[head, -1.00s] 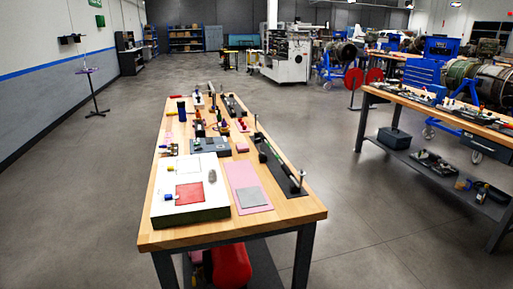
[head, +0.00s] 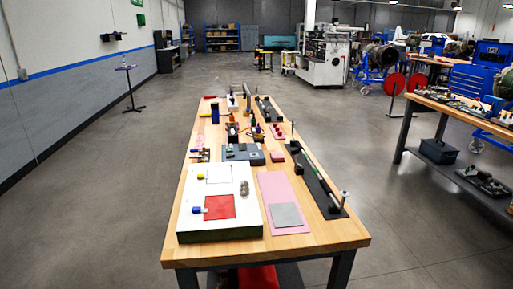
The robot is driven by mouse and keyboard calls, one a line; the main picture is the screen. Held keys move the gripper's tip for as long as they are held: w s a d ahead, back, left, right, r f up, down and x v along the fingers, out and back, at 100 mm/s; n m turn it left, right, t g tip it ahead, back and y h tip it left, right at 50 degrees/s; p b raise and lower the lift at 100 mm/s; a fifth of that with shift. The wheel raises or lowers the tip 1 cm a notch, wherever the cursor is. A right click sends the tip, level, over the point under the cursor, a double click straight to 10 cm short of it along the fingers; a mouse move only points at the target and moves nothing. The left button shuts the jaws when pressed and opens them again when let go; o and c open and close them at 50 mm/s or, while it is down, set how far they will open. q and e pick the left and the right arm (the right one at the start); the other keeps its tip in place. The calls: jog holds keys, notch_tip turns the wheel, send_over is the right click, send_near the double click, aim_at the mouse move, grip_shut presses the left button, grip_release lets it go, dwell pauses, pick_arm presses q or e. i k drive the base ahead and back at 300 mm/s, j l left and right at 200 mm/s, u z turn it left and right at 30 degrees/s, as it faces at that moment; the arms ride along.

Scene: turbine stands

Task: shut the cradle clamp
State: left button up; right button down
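A long dark fixture (head: 326,203) lies along the right side of the wooden table, with a slim greenish rod along it and upright posts near its ends. A second dark long fixture (head: 267,110) lies farther back on the same table. I cannot tell for certain which of them has the cradle clamp, and any clamp is too small to read as open or shut. Neither of my grippers is in view.
The wooden table (head: 300,246) stands ahead. It bears a white box (head: 183,217) with a red square, a pink mat (head: 269,200) with a grey square, a grey block (head: 240,160) and several small parts. A second bench (head: 440,101) is at right. Floor (head: 110,200) left of the table is clear.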

aim_at(296, 152)
jog(key=i+l+u, duration=0.1)
jog(key=i+u, duration=0.3)
jog(key=i, duration=0.15)
jog(key=i+l+u, duration=0.4)
jog(key=i+j, duration=0.1)
